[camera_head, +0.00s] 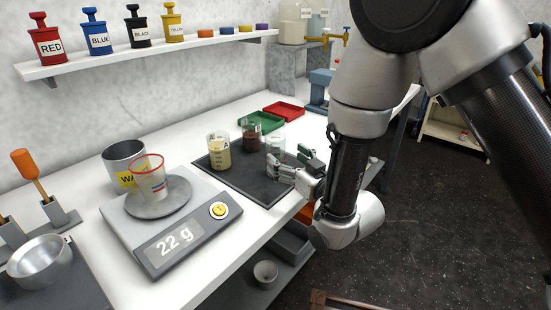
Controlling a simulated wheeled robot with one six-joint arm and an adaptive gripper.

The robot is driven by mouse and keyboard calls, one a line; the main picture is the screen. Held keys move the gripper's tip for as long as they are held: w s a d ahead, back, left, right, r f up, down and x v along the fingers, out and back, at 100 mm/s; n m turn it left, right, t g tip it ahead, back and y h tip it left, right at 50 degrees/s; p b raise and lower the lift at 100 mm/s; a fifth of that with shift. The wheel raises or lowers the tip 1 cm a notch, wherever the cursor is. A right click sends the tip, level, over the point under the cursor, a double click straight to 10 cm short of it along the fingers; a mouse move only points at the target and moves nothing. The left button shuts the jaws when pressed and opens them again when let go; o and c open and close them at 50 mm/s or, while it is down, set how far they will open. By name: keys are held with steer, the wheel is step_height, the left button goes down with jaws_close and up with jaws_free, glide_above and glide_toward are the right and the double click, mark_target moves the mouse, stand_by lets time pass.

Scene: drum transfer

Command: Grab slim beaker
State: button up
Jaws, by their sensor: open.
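Three small beakers stand on a dark mat (246,183). One holds yellowish contents (219,153), one holds dark brown contents (252,138), and one is clear with a pale look (275,143). I cannot tell for sure which is the slim beaker. My gripper (288,157) is open at the right edge of the mat, its fingers pointing left. It is just in front of the pale beaker and partly hides its lower part. I see nothing held between the fingers; contact with the pale beaker cannot be told.
A scale (172,232) reading 22 g bears a red-rimmed cup (150,181). A grey waste pot (122,157) stands behind it. Green (261,122) and red (284,112) trays lie behind the beakers. A metal pan (40,262) is at left. Labelled jars line the shelf (150,56).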

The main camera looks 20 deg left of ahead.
mark_target(281, 151)
steer(key=x, duration=0.7)
steer(key=shift+w+d+r, duration=0.1)
steer(key=shift+d+r, duration=0.1)
steer(key=shift+c, duration=0.2)
steer(key=c, duration=1)
